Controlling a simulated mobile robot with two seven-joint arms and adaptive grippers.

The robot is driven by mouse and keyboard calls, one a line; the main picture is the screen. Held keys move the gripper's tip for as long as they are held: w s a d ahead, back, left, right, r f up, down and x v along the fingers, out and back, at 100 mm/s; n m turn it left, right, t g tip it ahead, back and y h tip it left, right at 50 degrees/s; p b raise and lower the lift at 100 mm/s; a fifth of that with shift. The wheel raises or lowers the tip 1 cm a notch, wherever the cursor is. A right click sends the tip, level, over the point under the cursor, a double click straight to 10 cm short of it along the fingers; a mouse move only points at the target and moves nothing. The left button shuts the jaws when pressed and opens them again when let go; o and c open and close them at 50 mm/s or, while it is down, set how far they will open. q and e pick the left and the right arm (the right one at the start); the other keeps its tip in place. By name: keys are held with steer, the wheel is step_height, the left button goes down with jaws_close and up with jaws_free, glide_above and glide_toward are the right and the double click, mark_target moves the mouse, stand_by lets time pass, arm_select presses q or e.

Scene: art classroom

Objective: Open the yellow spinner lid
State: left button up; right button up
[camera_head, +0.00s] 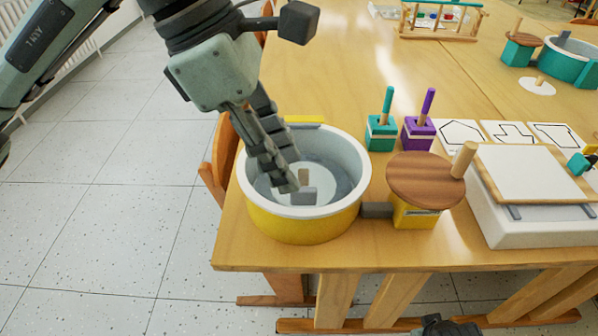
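The yellow spinner (300,226) is a round drum with a yellow outside and a white rim, near the table's front left corner. Its top looks open, with a grey inner wall and a pale floor showing. A yellow strip (304,122) shows just behind its far rim; I cannot tell whether this is the lid. My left gripper (294,190) points down into the drum, with its fingertips inside the rim. A small brown peg shows by the fingertips. The finger gap is hard to make out. A dark part at the bottom edge may be my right gripper (440,326).
A brown wooden disc (418,178) with an upright handle sits on a yellow box, joined to the drum by a grey bar. Teal and purple holders (418,133) stand behind it. A white board (522,170) lies at right.

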mark_target(302, 189)
arm_select(q)
steer(key=x, duration=0.5)
jaws_close()
stand_by(0.3)
